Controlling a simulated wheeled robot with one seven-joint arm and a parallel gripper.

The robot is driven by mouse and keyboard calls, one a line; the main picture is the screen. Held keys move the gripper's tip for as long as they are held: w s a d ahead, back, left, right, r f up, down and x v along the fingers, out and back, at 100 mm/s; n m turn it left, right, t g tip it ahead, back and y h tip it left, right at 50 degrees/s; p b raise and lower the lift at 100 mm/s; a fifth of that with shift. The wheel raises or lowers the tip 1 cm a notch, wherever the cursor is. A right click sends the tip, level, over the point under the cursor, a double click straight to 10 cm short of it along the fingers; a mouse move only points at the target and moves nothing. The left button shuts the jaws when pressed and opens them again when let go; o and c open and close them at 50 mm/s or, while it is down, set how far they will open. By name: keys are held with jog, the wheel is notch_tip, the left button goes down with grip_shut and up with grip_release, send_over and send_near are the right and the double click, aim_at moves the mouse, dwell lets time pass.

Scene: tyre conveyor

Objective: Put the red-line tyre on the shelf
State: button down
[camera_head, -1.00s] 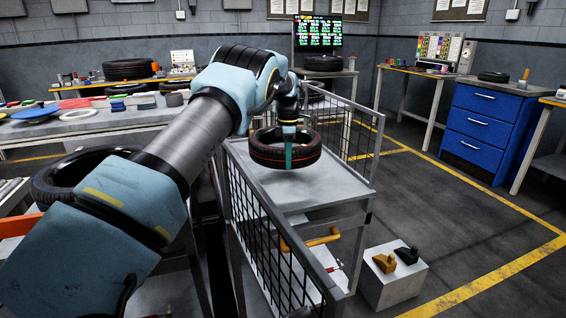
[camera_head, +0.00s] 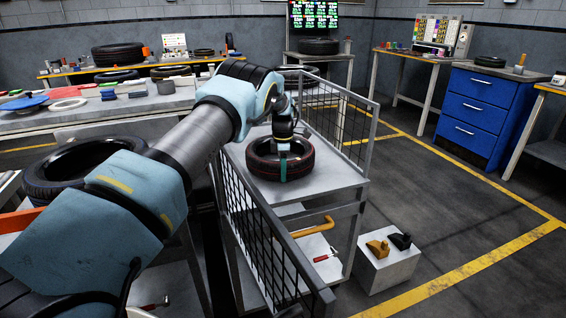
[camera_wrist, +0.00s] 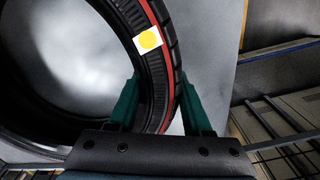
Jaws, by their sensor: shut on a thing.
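The red-line tyre (camera_head: 262,165) is a black tyre with a thin red ring, held low over or resting on the top shelf (camera_head: 325,178) of a grey wire-sided trolley; I cannot tell if it touches. My gripper (camera_head: 283,166) is shut on the near part of its wall. In the wrist view the green fingers of my gripper (camera_wrist: 160,110) sit on either side of the wall of the tyre (camera_wrist: 152,75), which has a red stripe and a white label with a yellow dot. The grey surface shows through the tyre's hole.
Mesh side panels (camera_head: 262,235) flank the trolley top. A lower shelf holds a yellow-handled tool (camera_head: 315,228). Another tyre (camera_head: 75,165) lies at left behind my arm. A white box (camera_head: 388,268) stands on the floor at right. A blue drawer cabinet (camera_head: 482,110) is farther back.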

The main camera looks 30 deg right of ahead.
jog(key=shift+w, duration=0.1)
jog(key=shift+c, duration=1.7)
grip_release()
jog(key=shift+f, duration=0.2)
notch_tip(320, 180, up, 12)
jog(key=b, duration=0.2)
jog(key=shift+r+b, duration=0.1)
jog(key=shift+b, duration=0.3)
